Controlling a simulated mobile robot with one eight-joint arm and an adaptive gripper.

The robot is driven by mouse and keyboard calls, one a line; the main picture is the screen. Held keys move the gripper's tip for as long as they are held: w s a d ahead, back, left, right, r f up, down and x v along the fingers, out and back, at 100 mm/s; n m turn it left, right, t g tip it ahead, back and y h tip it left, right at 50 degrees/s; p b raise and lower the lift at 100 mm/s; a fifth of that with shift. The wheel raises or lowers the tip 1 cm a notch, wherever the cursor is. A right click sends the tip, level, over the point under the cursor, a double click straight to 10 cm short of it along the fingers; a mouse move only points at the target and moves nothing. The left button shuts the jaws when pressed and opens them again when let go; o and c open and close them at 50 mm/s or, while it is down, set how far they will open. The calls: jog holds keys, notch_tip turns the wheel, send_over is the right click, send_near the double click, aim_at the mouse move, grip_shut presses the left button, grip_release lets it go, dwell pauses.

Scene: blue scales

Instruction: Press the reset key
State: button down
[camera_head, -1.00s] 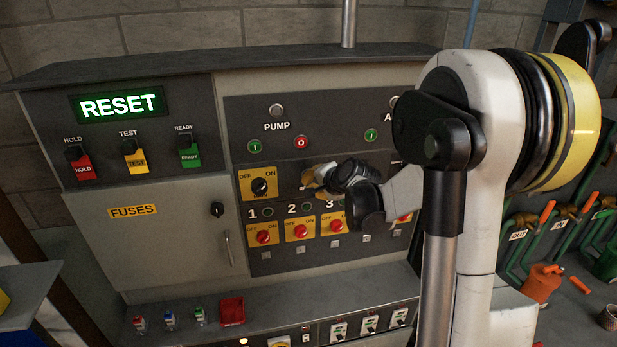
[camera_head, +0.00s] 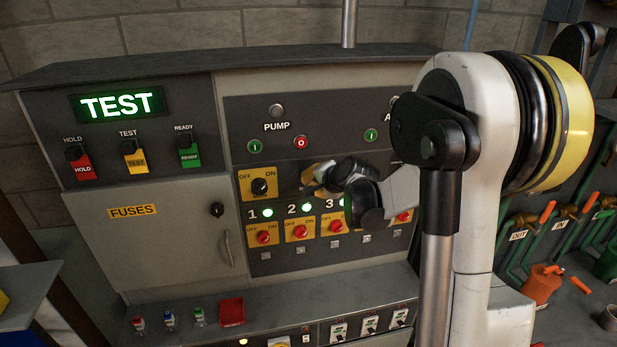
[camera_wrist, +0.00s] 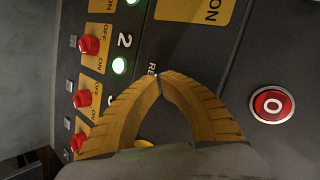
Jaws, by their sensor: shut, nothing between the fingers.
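My gripper (camera_head: 314,176) is at the dark control panel (camera_head: 240,130), right of the OFF/ON rotary switch (camera_head: 259,186). In the wrist view its yellow fingers (camera_wrist: 161,77) are shut tip to tip with nothing between them. The tips lie over a label of which only "RE" (camera_wrist: 151,69) shows. The reset key itself is hidden behind the fingertips, and I cannot tell whether they touch it. The display (camera_head: 117,105) reads TEST in lit letters. Green lamps 1 (camera_head: 267,212) and 2 (camera_head: 306,208) are lit.
Red knobs (camera_head: 264,237) on yellow plates sit below the lamps. A red O button (camera_wrist: 271,105) is right of the fingers in the wrist view. HOLD, TEST and READY switches (camera_head: 133,150) are under the display. A ledge (camera_head: 270,300) juts out below.

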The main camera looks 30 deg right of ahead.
jog(key=shift+s+a, duration=0.2)
jog(key=shift+s, duration=0.6)
jog(key=s, duration=0.2)
jog(key=s+a, duration=0.1)
jog(key=s, duration=0.1)
jog(key=shift+s+a, duration=0.2)
jog(key=shift+s, duration=0.2)
jog(key=shift+a+b, duration=0.1)
jog(key=shift+b, duration=0.2)
dwell(0.3)
jog(key=s+a+f+n+g+b, duration=0.2)
jog(key=s+a+f+n+b, duration=0.5)
jog(key=s+a+b, duration=0.4)
jog(key=s+a+f+n+g+b, duration=0.1)
jog(key=s+a+f+n+b, duration=0.2)
jog(key=s, duration=0.4)
jog(key=s+a+f+n+g+b, duration=0.1)
jog(key=s+a+f+n+b, duration=0.2)
jog(key=s+f+n+b, duration=0.1)
jog(key=s+f+b, duration=0.1)
jog(key=s+f, duration=0.1)
jog(key=s, duration=0.1)
jog(key=shift+s+a+f+n+b, duration=0.15)
jog(key=shift+f+n+b, duration=0.15)
jog(key=shift+f+b, duration=0.1)
